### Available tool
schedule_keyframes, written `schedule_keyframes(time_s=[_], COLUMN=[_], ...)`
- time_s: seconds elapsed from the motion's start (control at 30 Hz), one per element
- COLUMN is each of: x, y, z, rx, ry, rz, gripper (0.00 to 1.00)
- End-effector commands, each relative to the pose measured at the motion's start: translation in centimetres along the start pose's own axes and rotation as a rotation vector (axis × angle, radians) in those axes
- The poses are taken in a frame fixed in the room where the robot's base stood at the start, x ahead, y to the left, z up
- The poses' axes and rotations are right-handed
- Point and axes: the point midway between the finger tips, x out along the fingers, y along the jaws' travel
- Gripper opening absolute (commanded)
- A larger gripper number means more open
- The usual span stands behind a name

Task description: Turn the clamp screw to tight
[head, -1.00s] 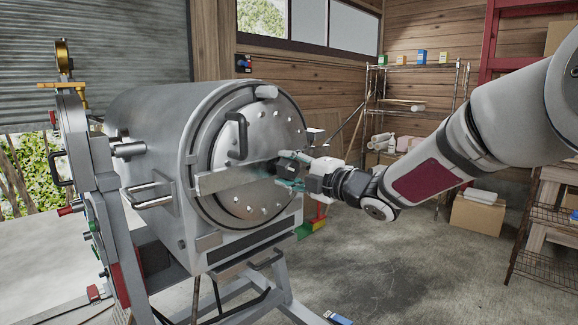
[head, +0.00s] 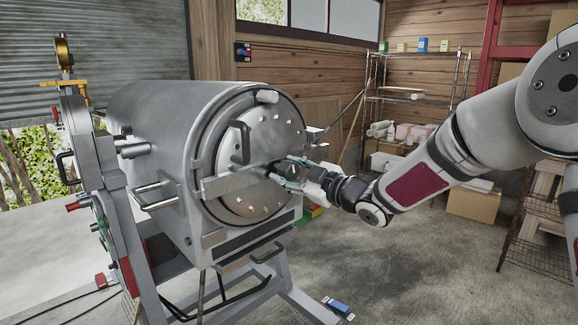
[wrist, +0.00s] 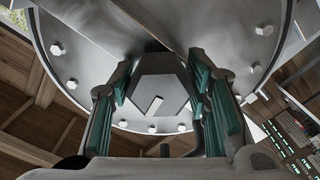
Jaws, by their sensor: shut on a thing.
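In the head view my gripper (head: 284,173) reaches in from the right to the middle of the round steel door (head: 262,130), where the fingers mostly hide the screw. A flat metal bar (head: 230,184) crosses the door at the screw. I cannot read any tight mark.
A dark curved handle (head: 240,142) stands out from the door above the bar. The grey drum (head: 150,110) rests on a metal frame (head: 295,295). Wire shelving (head: 420,91) and a cardboard box (head: 474,204) stand behind my arm.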

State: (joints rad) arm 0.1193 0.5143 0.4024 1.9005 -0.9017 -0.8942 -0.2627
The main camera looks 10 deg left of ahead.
Motion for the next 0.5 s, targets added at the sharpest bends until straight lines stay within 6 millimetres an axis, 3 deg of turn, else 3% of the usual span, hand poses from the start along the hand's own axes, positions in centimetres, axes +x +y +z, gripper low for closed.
schedule_keyframes(time_s=[0.5], x=[-0.07], y=[-0.02], z=[0.2], rx=[0.171], ry=[-0.004], rz=[0.001], gripper=[0.16])
